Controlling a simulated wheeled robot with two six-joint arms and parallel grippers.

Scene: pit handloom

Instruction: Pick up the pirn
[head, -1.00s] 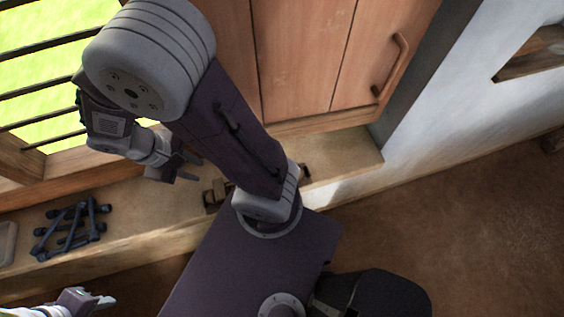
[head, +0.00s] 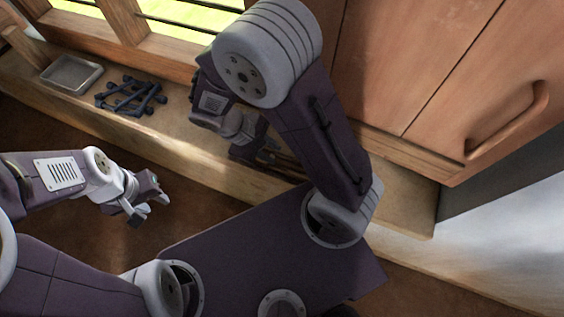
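A loose pile of dark, thin pieces with knobbed ends (head: 130,95) lies on the ledge below the window. They could be pirns, but I cannot tell for certain at this size. My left gripper (head: 149,208) is open and empty, over the dark floor in front of the ledge. It is apart from the pile, below it in the picture. My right gripper (head: 256,152) hangs over the ledge, right of the pile, in shade. Its fingers look apart, and I see nothing held in it. My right arm hides part of the ledge behind it.
A shallow grey tray (head: 71,74) sits on the ledge (head: 185,135), left of the pile. Wooden pieces (head: 288,163) lie partly hidden beside my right gripper. A barred window is behind the ledge. A wooden cupboard with a handle (head: 508,122) stands at the right.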

